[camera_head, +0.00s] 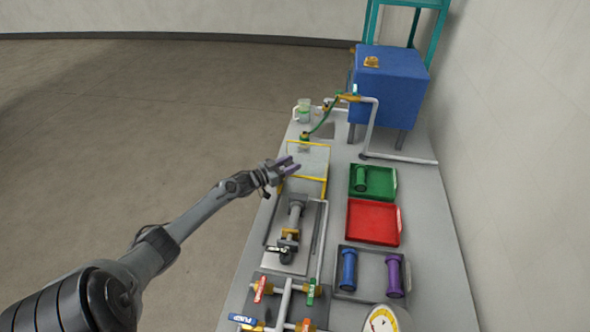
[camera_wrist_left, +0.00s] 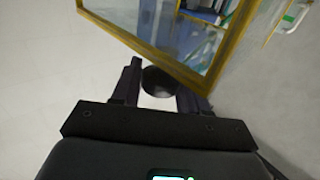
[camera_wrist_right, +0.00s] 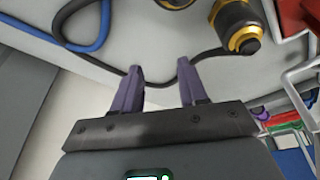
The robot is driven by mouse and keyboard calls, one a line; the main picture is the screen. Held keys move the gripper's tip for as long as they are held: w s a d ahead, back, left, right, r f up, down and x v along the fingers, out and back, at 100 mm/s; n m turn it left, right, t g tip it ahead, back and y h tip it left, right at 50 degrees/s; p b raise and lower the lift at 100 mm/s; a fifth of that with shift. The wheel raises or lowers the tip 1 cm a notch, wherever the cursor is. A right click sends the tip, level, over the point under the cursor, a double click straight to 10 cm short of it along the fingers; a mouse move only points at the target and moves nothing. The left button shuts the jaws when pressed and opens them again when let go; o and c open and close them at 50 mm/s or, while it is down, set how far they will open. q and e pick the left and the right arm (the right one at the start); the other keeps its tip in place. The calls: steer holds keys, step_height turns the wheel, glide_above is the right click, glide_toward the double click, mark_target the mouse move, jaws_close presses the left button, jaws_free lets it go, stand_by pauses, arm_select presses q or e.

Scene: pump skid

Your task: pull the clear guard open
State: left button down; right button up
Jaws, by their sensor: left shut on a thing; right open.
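The clear guard (camera_head: 312,162) is a see-through panel box with yellow edges, toward the far left side of the grey skid. Its yellow-framed pane (camera_wrist_left: 224,50) fills the upper part of the left wrist view. My left gripper (camera_head: 290,166) is at the guard's left side, shut on a round black knob (camera_wrist_left: 160,80) beside the frame edge. The knob is hidden in the head view. My right gripper (camera_wrist_right: 160,80) is open, with nothing between its fingers; it shows only in its own wrist view.
A green tray (camera_head: 388,192), a red tray (camera_head: 372,222) and a grey tray (camera_head: 345,285) line the right side. A blue tank (camera_head: 390,90) stands at the back. Coloured valves (camera_head: 285,300) sit in front. A dark hose (camera_wrist_right: 110,65) and brass fitting (camera_wrist_right: 240,30) are near my right gripper.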

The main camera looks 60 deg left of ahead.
arm_select(q)
steer(key=shift+r, duration=0.25)
steer(key=c, duration=0.7)
jaws_free()
steer(key=shift+a, duration=0.1)
steer(key=shift+s+f, duration=0.15)
steer(key=s+p, duration=0.1)
steer(key=s, duration=0.9)
steer(key=shift+s, duration=0.25)
